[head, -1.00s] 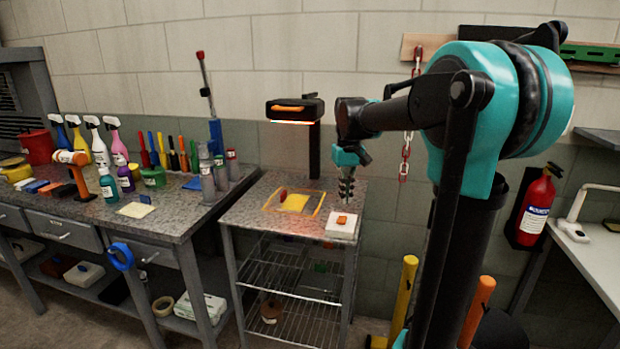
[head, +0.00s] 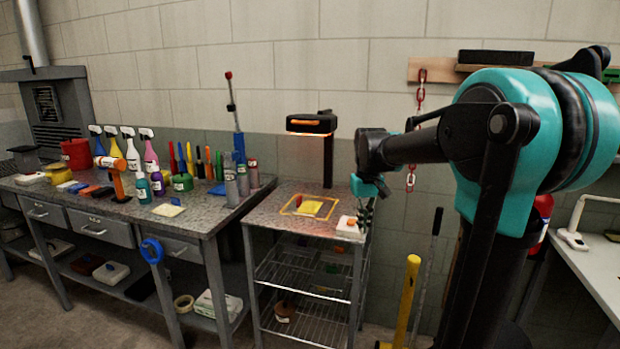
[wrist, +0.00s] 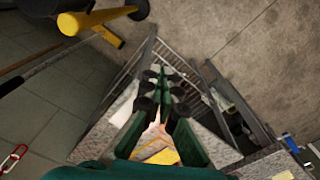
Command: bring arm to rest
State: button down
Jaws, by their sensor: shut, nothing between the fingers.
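My gripper (head: 365,214) hangs fingers down in the head view, at the right edge of the small cart (head: 267,221), beside a white box with an orange top (head: 350,227). The fingers are together and hold nothing. In the wrist view the green and black fingers (wrist: 162,82) point away from the camera, with the wire shelf of the cart behind them. My teal and black arm reaches in from the right. The gripper partly covers the cart's right side.
A yellow tray outline (head: 290,211) with a yellow pad lies on the cart, below a lamp (head: 311,124). The bench (head: 100,208) at left holds bottles and tools. A yellow post (head: 406,295) stands right of the cart. A white table (head: 594,250) is at far right.

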jog(key=s+d+f+m+t, duration=0.1)
jog(key=s+f+t, duration=0.1)
jog(key=s+f, duration=0.7)
jog(key=s+d+f+m+t, duration=0.1)
jog(key=s+d+f, duration=0.1)
jog(key=s+f, duration=0.8)
jog(key=shift+s+d+t, duration=0.25)
jog(key=shift+s+t, duration=0.15)
jog(key=shift+s, duration=0.25)
